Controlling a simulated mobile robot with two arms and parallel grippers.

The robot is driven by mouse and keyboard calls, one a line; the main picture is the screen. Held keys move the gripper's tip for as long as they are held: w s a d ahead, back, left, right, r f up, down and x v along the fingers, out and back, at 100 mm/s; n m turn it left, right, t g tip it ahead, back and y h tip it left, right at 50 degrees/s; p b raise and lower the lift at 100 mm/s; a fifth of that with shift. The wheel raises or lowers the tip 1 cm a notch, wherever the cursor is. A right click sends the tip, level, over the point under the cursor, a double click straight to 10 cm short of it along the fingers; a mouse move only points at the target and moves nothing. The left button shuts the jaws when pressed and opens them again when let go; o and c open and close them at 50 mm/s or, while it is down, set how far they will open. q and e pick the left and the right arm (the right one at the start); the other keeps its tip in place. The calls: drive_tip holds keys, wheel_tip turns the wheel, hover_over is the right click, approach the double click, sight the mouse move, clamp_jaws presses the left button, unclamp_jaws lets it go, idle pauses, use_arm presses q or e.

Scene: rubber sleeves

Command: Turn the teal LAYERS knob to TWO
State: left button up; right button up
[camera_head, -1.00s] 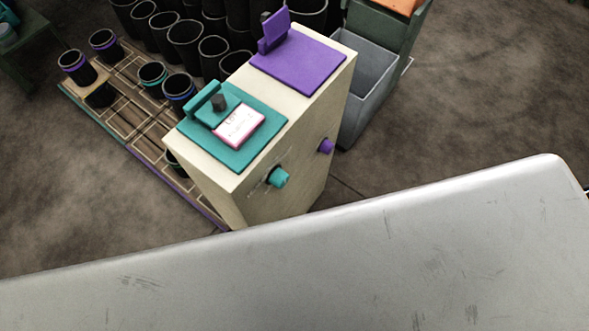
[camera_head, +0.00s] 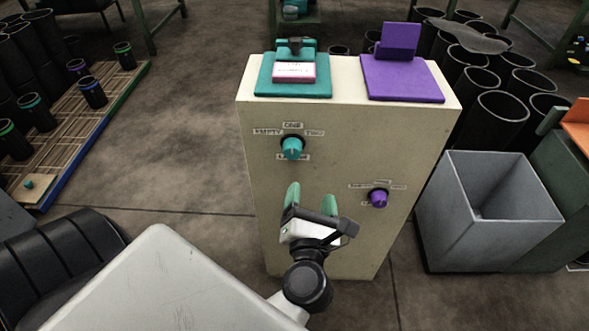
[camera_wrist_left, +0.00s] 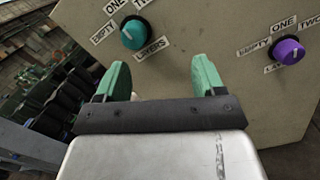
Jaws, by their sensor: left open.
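The teal LAYERS knob (camera_head: 291,148) is on the upper front face of a cream cabinet (camera_head: 330,165), with labels EMPTY, ONE and TWO around it. It also shows in the left wrist view (camera_wrist_left: 134,33), up and left of the fingers. Its pointer is too small to read surely. My left gripper (camera_head: 311,200) has teal fingers, open and empty, in front of the cabinet below the teal knob and apart from it. The fingers also show in the left wrist view (camera_wrist_left: 160,80). My right gripper is not in view.
A purple knob (camera_head: 379,198) sits lower right on the same face. Teal (camera_head: 265,84) and purple (camera_head: 405,85) plates top the cabinet. A grey bin (camera_head: 440,215) stands right. A rack with black sleeves (camera_head: 92,92) is at left. Floor between rack and cabinet is clear.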

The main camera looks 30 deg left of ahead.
sight(293, 155)
use_arm(q)
drive_tip(key=w+a+n, duration=0.1)
drive_tip(key=w+a, duration=0.1)
drive_tip(key=w+a+r+n+g, duration=0.1)
drive_tip(key=w+a+n, duration=0.1)
drive_tip(key=a, duration=0.1)
drive_tip(key=w+a+r+n+y, duration=0.1)
drive_tip(key=w+a, duration=0.1)
drive_tip(key=a, duration=0.1)
drive_tip(key=shift+n+g, duration=0.3)
drive_tip(key=shift+n, duration=0.1)
drive_tip(key=shift+w+a, duration=0.4)
drive_tip(key=shift+w, duration=0.05)
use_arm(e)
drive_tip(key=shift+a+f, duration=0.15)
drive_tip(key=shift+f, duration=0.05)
use_arm(q)
drive_tip(key=c, duration=0.9)
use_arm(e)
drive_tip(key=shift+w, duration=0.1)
